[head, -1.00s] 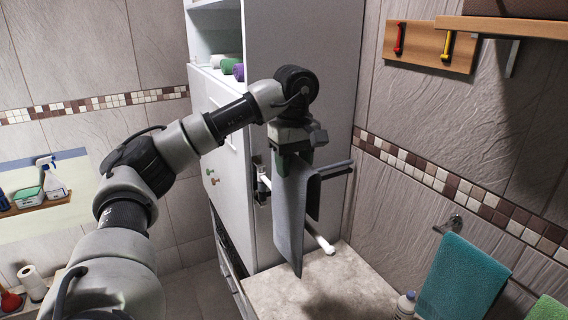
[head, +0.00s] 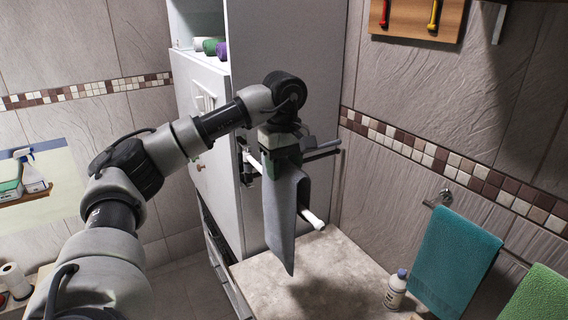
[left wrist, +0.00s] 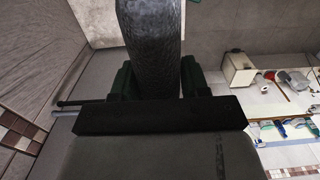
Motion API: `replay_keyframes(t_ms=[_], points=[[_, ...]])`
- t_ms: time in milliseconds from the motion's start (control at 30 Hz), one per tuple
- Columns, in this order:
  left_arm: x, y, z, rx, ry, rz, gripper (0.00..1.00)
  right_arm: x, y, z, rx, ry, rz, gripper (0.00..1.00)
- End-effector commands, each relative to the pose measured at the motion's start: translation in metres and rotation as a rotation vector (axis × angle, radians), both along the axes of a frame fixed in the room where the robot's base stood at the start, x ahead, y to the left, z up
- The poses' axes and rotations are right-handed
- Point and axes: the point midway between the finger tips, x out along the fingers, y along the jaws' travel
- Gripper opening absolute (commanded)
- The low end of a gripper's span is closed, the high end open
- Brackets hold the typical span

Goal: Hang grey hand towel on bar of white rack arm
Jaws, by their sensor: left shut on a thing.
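The grey hand towel (head: 279,220) hangs from my left gripper (head: 280,158), which is shut on its upper part. It hangs folded, with a long near panel and a shorter far part at right. In the left wrist view the towel (left wrist: 150,45) shows dark between the fingers of the gripper (left wrist: 157,82). The white rack arm (head: 313,218) shows its end just right of the towel, below the gripper. The rest of that bar is mostly hidden behind the towel, so I cannot tell whether the towel straddles or touches it. My right gripper is not in view.
Darker rack arms (head: 322,151) reach out close behind and right of the gripper. The rack is on the tall cabinet's side (head: 285,55). Below is a stone counter (head: 310,270) with a white bottle (head: 396,289). A teal towel (head: 455,262) hangs on the right wall.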

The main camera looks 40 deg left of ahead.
Motion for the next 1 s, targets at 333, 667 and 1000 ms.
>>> replay_keyframes(t_ms=[333,667,1000], points=[[0.0,0.0,-0.031,0.0,-0.001,0.0,0.02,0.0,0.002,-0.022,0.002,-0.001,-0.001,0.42],[0.0,0.0,-0.054,0.001,-0.001,-0.001,0.02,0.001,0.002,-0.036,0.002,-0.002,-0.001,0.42],[0.0,0.0,-0.06,0.0,-0.002,-0.001,0.02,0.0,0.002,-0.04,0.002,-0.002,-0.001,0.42]])
